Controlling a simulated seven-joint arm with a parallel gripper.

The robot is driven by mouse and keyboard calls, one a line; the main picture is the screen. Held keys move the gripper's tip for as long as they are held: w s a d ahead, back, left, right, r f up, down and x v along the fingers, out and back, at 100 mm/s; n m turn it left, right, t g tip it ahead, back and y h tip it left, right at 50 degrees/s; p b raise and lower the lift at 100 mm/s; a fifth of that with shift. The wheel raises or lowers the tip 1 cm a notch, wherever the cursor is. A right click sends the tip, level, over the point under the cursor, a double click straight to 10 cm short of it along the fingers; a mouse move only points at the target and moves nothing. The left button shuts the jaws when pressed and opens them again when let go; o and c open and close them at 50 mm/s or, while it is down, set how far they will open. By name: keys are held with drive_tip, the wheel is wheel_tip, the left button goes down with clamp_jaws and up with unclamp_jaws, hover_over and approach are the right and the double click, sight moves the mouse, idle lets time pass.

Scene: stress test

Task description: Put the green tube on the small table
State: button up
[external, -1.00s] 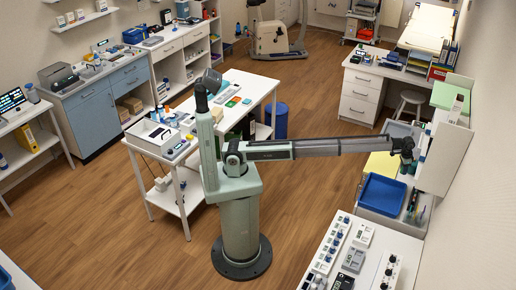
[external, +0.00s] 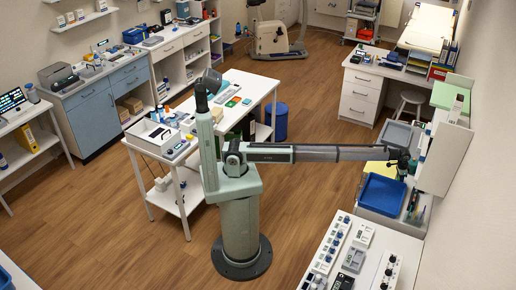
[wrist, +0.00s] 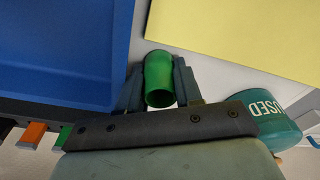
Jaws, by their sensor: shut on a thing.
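My gripper (wrist: 158,88) is shut on the green tube (wrist: 158,76) in the wrist view, with a dark finger on each side of it. In the external view my gripper (external: 403,172) is at the end of the stretched arm, over the white counter by the right wall. The tube cannot be made out clearly there. A white table (external: 256,81) with a lower shelf stands behind my base, far from my gripper; I cannot tell for certain that it is the small table.
A blue tray (external: 382,194) lies beside my gripper and also shows in the wrist view (wrist: 60,45). A yellow sheet (wrist: 250,40) and a teal round container marked "USED" (wrist: 267,118) are close by. Several devices crowd the front white counter (external: 325,240).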

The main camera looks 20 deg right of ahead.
drive_tip(key=shift+f, duration=0.1)
drive_tip(key=o, duration=0.7)
drive_tip(key=shift+o, duration=0.2)
drive_tip(key=r, duration=0.4)
drive_tip(key=a+r, duration=0.1)
drive_tip(key=r, duration=0.7)
drive_tip(key=shift+w+a, duration=0.15)
drive_tip(key=shift+w, duration=0.1)
